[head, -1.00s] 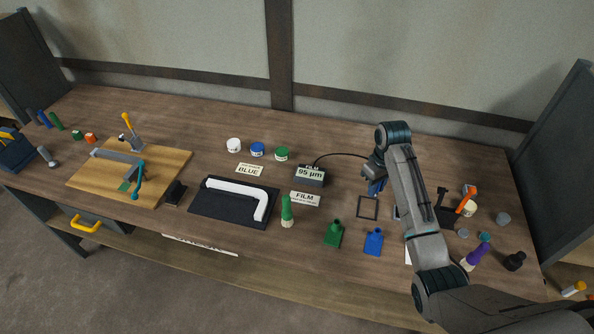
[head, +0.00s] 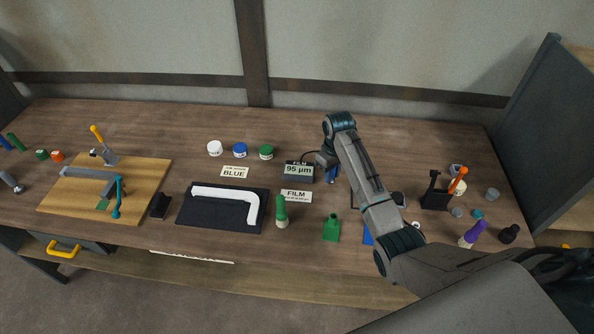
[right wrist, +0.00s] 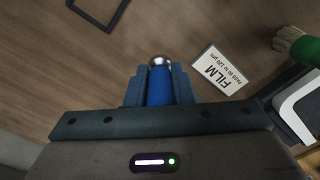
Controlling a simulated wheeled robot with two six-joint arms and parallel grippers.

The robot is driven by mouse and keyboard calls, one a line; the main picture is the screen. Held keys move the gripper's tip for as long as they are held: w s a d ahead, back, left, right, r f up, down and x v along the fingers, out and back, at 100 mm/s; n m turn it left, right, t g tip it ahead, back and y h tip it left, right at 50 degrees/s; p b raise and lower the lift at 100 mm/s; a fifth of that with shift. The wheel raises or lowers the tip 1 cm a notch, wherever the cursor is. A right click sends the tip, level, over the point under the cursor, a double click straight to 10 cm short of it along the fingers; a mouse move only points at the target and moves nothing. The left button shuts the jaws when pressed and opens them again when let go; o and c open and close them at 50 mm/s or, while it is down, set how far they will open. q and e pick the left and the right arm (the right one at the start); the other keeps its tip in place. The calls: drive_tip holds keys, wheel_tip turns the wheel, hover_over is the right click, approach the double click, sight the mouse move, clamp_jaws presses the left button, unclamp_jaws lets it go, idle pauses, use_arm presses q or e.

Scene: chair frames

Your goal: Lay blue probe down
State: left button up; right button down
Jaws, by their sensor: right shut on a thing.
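My right gripper (head: 329,166) is shut on the blue probe (head: 333,176), just right of the film gauge (head: 299,173), which reads 95 µm. In the right wrist view the blue probe (right wrist: 159,88) sits between the fingers of my right gripper (right wrist: 160,84), its round silver tip pointing away from the wrist. The probe appears to be above the bench top; the exact gap is hard to tell. A black cable rises from the gauge toward the gripper. A dark square outline (right wrist: 98,12) lies on the wood. My left gripper is out of view.
A FILM card (head: 296,196) lies in front of the gauge. A black holder (head: 435,196) is at right. Bare wood lies behind the gauge.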

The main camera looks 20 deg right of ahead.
drive_tip(key=shift+f, duration=0.6)
drive_tip(key=shift+w+a+f, duration=0.15)
drive_tip(key=shift+w+a, duration=0.05)
drive_tip(key=shift+s, duration=0.1)
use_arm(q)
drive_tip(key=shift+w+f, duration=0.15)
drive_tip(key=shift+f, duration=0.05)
use_arm(e)
drive_tip(key=shift+d, duration=0.1)
drive_tip(key=shift+f, duration=0.4)
drive_tip(key=shift+f+b, duration=0.8)
drive_tip(key=shift+f, duration=0.7)
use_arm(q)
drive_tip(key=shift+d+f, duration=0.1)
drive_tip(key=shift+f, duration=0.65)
use_arm(e)
drive_tip(key=c, duration=1.2)
unclamp_jaws()
drive_tip(key=shift+o, duration=0.2)
